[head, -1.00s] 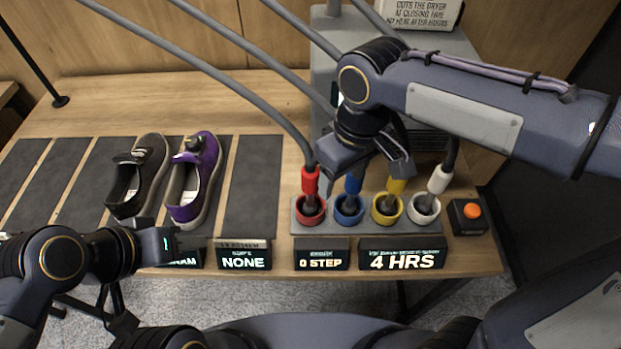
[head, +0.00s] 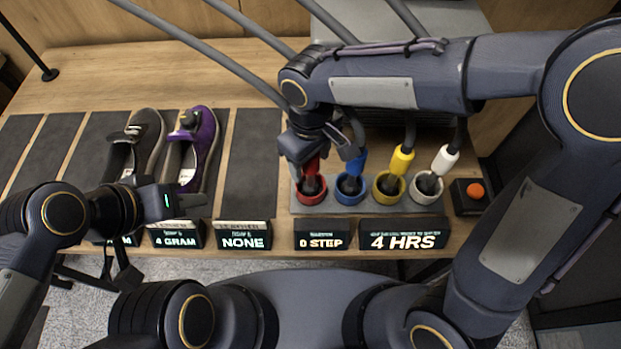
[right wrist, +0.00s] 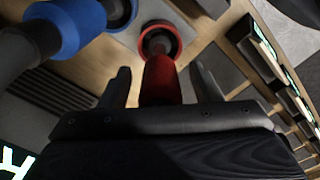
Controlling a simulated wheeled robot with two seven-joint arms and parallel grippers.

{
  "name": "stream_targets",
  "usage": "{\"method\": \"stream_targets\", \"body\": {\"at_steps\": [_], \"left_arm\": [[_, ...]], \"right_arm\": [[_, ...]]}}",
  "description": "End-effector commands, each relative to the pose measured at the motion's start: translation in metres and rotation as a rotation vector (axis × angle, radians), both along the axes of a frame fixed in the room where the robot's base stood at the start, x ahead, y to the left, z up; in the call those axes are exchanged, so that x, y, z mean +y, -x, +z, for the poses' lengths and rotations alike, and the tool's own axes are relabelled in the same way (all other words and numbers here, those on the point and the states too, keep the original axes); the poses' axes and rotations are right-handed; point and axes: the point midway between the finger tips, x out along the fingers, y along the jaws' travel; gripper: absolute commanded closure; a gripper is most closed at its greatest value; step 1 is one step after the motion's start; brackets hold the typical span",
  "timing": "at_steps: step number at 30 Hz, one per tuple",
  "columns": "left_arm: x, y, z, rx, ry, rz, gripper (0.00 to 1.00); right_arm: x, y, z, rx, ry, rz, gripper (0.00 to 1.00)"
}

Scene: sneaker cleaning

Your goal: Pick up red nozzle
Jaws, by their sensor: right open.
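The red nozzle (head: 312,167) stands in the red-rimmed holder (head: 311,197) at the left end of the grey holder strip, on a grey hose. My right gripper (head: 326,168) is open over it and partly hides it in the head view. In the right wrist view the red nozzle (right wrist: 162,78) lies between the two spread fingers (right wrist: 163,88), with a visible gap on both sides. My left gripper (head: 188,202) is at the left, in front of the shoes; its jaws are too unclear to read.
The blue nozzle (head: 352,168) stands close beside my right gripper. The yellow nozzle (head: 402,160) and white nozzle (head: 445,159) follow to the right, then an orange button (head: 475,191). Black signs (head: 321,234) line the front edge. Dark and purple shoes (head: 200,140) stand left.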

Motion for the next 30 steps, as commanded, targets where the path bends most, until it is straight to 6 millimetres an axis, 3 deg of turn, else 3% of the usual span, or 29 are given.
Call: {"method": "stream_targets", "body": {"at_steps": [5,18,30], "left_arm": [[0.0000,0.0000,-0.0001,0.000,0.000,0.000,0.64],[0.0000,0.0000,-0.0001,0.000,0.000,0.000,0.64],[0.0001,0.0000,0.0001,0.000,0.000,0.000,0.64]], "right_arm": [[-0.0001,0.0000,0.0000,0.000,0.000,0.000,0.43],[-0.0001,0.0001,0.0003,0.000,0.000,0.000,1.00],[0.0001,-0.0001,0.0045,-0.001,-0.001,0.000,1.00]]}}
